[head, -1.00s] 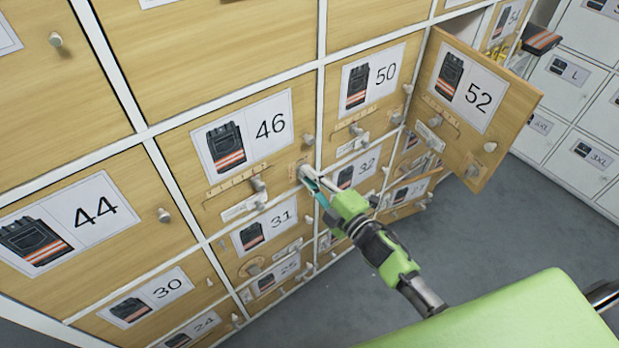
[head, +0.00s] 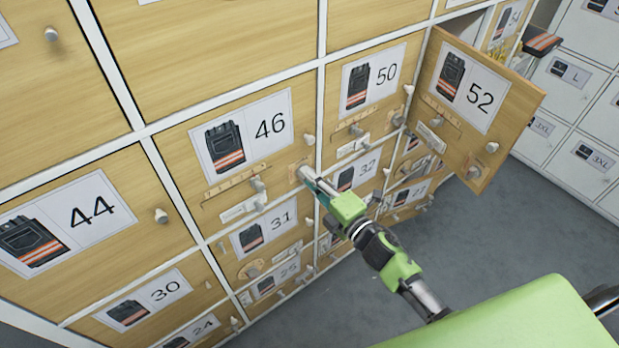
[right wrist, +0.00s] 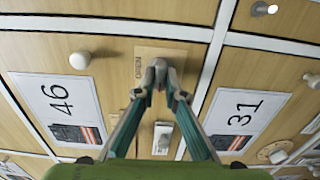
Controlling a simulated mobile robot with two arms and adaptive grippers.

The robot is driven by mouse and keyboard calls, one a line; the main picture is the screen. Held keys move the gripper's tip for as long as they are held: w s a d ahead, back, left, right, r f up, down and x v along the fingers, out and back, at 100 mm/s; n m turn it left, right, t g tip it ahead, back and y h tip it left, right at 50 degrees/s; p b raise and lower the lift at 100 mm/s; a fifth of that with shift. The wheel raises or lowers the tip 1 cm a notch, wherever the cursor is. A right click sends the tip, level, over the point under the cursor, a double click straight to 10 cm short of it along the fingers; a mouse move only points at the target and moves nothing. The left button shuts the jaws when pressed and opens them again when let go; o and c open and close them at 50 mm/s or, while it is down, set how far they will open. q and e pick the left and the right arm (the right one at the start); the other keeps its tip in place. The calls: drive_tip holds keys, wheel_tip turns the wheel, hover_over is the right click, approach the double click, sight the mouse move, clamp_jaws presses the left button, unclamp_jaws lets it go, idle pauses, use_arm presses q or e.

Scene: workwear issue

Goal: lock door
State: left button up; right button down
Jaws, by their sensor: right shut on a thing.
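Locker door 46 (head: 285,185) is shut, flush with its neighbours. A small wooden lock plate (head: 294,169) sits at its lower right. It also shows in the right wrist view (right wrist: 174,53), with small lettering that I cannot read surely. My right gripper (head: 305,175) is shut on the small grey lock knob on this plate. In the right wrist view the fingertips (right wrist: 160,76) meet around the knob and hide most of it. The door's round pull knob (head: 309,140) stands free above; it also shows in the right wrist view (right wrist: 79,60). My left gripper is not in view.
Door 52 (head: 508,113) stands open at the right, jutting out from the locker front. Doors 44 (head: 150,190), 50 (head: 388,105) and 31 (head: 290,238) surround door 46. Grey floor (head: 480,225) lies clear at the right. White lockers (head: 555,125) stand behind.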

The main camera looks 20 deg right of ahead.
drive_tip(key=c, duration=2.1)
unclamp_jaws()
drive_tip(key=v, duration=1.2)
